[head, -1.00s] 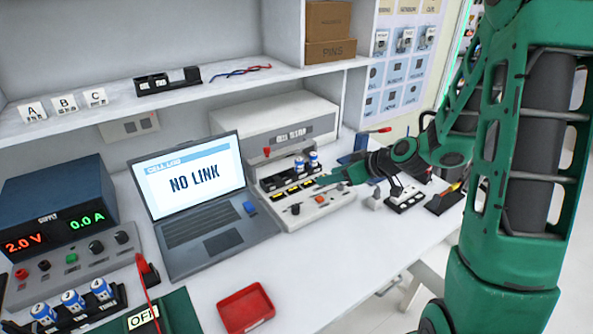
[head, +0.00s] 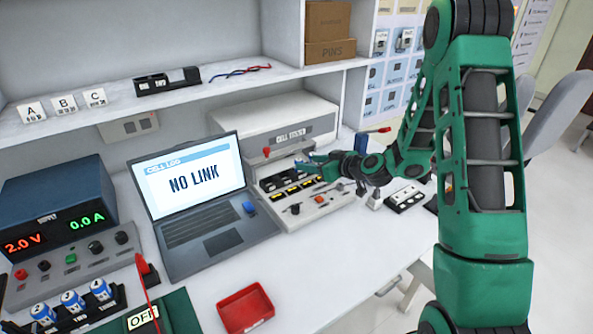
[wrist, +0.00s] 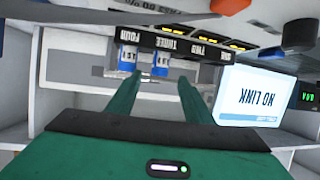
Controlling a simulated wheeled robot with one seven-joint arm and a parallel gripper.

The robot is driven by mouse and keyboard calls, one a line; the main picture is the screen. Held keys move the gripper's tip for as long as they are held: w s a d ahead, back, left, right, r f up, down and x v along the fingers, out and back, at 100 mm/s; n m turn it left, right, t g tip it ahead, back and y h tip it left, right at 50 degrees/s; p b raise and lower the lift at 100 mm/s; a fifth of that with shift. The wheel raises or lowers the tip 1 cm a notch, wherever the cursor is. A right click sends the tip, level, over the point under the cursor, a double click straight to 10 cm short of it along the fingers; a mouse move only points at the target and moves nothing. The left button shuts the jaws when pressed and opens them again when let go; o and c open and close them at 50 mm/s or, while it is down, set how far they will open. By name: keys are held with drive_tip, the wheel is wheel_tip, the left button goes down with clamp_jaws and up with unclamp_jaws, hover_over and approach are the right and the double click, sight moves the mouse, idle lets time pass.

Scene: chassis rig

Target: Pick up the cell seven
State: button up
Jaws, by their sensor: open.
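Two blue-and-white cells stand upright in the cell tester (head: 320,205), one cell (wrist: 127,56) at the slot marked FOUR and another cell (wrist: 161,58) at the slot marked THREE. Their labels are too small to read surely, so I cannot tell which is cell seven. My gripper (wrist: 157,86) is open and empty, its green fingers pointing toward these two cells and apart from them in the wrist view. In the head view my gripper (head: 308,167) is at the tester's back right and largely hides the cells.
A rack (head: 88,317) with three more cells is at front left, beside the supply (head: 60,215). A laptop (head: 205,240) reading NO LINK stands left of the tester. A red tray (head: 245,309) lies in front. A shelf (head: 220,85) overhangs the back.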

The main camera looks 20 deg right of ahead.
sight(302, 161)
drive_tip(key=shift+x, duration=2.35)
clamp_jaws()
